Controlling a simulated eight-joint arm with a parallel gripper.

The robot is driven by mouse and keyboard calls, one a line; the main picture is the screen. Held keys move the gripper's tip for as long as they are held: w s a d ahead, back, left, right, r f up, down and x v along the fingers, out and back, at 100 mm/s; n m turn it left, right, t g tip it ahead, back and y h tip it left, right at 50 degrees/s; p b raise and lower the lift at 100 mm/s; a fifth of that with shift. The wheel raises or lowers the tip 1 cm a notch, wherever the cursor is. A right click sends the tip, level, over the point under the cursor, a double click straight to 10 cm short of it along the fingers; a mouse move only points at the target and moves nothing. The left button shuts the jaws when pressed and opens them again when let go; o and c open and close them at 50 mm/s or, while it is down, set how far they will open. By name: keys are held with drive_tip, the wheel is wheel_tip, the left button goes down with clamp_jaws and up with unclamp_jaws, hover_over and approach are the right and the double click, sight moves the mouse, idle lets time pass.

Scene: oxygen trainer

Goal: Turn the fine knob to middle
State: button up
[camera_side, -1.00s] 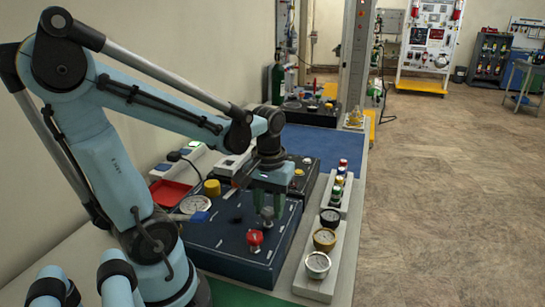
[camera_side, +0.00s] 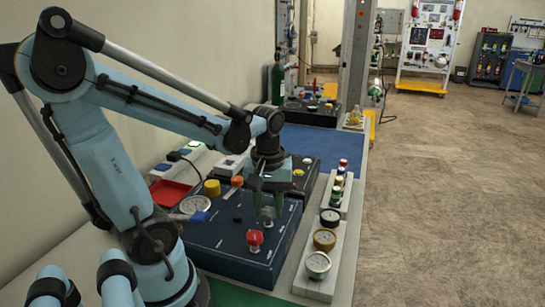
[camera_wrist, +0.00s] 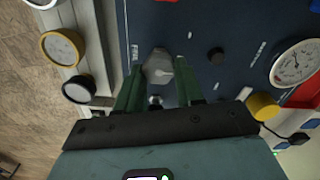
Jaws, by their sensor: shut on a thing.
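A grey knob (camera_wrist: 158,66), which I take to be the fine knob, stands on the dark blue panel (camera_wrist: 225,25). My gripper (camera_wrist: 158,70) has its two green fingers on either side of this knob and is shut on it. In the side view my gripper (camera_side: 268,207) points straight down onto the panel, behind the red knob (camera_side: 255,239). The grey knob (camera_side: 268,213) shows only partly between the fingers there.
A red tray (camera_side: 170,193) lies at the left. A small black knob (camera_wrist: 216,55) is close to my fingers.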

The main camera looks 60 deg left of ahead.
sight(269, 209)
drive_tip(key=o, duration=1.1)
drive_tip(key=shift+c, duration=0.2)
wheel_tip(269, 209, up, 12)
drive_tip(key=shift+d, duration=0.1)
drive_tip(key=w+d+f+m+t, duration=0.4)
drive_tip(key=d+f+m+t, duration=0.2)
drive_tip(key=m, duration=0.6)
drive_tip(key=shift+w+d+f+t, duration=0.2)
drive_tip(key=shift+d+f+t, duration=0.25)
drive_tip(key=shift+d, duration=0.8)
